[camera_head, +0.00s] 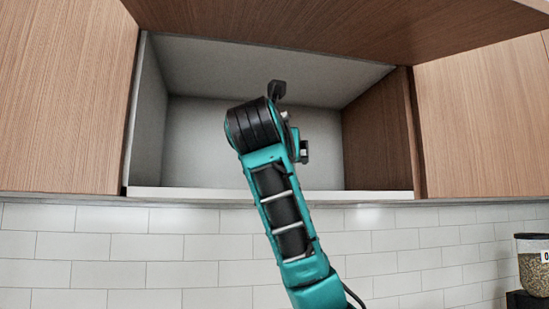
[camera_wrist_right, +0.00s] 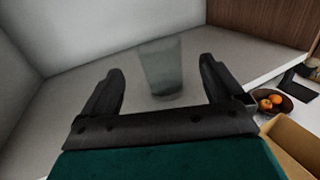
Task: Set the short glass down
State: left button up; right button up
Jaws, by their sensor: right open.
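The short glass (camera_wrist_right: 161,70) is clear and greenish. In the right wrist view it stands upright on the pale shelf (camera_wrist_right: 70,100) of the open cabinet (camera_head: 215,115). My right gripper (camera_head: 291,121) reaches up into the cabinet opening. In the wrist view its two fingers are apart, one on each side of the glass, with visible gaps between them and it. In the head view my arm covers part of the opening and I cannot see the glass there. My left gripper is in neither view.
A raised wooden door (camera_head: 350,25) hangs over the opening, and the shelf's front edge (camera_head: 170,192) runs below it. Wooden cabinets flank it. A jar (camera_head: 534,265) stands at lower right. The wrist view shows a fruit bowl (camera_wrist_right: 285,106) and a tan box-like thing (camera_wrist_right: 292,143) at right.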

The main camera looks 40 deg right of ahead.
jog(key=shift+v, duration=2.15)
